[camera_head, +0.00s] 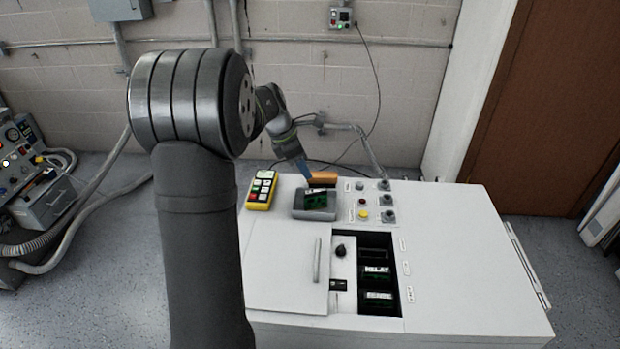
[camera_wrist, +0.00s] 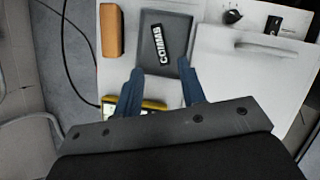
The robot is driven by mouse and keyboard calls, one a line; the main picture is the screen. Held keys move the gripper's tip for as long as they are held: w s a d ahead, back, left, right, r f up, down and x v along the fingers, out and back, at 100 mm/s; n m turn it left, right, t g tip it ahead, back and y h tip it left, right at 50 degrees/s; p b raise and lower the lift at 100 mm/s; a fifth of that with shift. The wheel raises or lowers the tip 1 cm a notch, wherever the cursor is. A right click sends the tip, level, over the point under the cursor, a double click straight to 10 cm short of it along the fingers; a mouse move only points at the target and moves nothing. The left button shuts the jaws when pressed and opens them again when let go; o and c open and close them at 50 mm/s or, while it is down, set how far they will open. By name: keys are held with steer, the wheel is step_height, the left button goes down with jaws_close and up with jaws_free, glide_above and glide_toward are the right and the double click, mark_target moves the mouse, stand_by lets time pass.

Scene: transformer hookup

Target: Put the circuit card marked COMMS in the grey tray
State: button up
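The COMMS card, green with a white-lettered label, lies in the grey tray in the head view (camera_head: 316,199). In the wrist view its COMMS label (camera_wrist: 159,45) faces up, within the dark tray (camera_wrist: 178,24). The tray also shows on the white cabinet top in the head view (camera_head: 300,213). My gripper (camera_wrist: 160,76) has its two blue fingers spread, with nothing seen between them. The label lies ahead of the fingertips, apart from them. In the head view my gripper (camera_head: 303,170) is just behind the tray; only a finger shows clearly.
An orange block (camera_head: 322,179) lies behind the tray, and a yellow handheld keypad (camera_head: 262,188) to its left. Buttons and knobs (camera_head: 362,214) are to its right. The card bay holds a RELAY card (camera_head: 376,269) and another labelled card (camera_head: 379,295); its back slot (camera_head: 374,253) looks empty.

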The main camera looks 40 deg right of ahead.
mark_target(318, 190)
steer(key=v, duration=0.2)
steer(key=shift+a+r, duration=0.1)
steer(key=shift+r, duration=0.15)
steer(key=x, duration=1.2)
steer(key=shift+r, duration=1.8)
